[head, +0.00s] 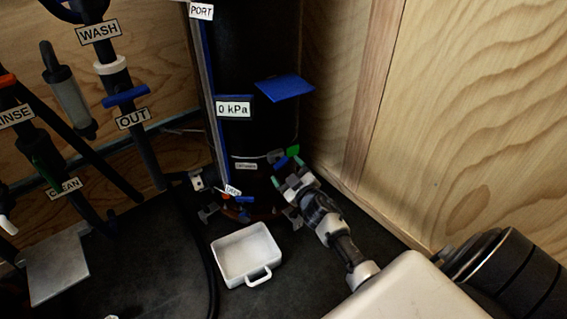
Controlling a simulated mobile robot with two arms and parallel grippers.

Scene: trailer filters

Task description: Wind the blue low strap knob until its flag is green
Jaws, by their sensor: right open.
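A small blue piece (281,162), which looks like the low strap knob, shows at the tip of my right gripper, low on the black cylinder. A green flag (293,150) stands just above and to the right of it. My right gripper (287,172) is open, with its fingertips right at the knob. The fingers hide part of the knob, and I cannot tell whether they touch it. A thin strap line (246,156) runs across the cylinder toward the flag. My left gripper is out of view.
The black cylinder (262,50) carries a 0 kPa display (233,109) and a blue plate (285,87) above the knob. A white tray (247,254) sits on the dark floor in front. A wood wall (480,110) closes off the right; hoses and valves fill the left.

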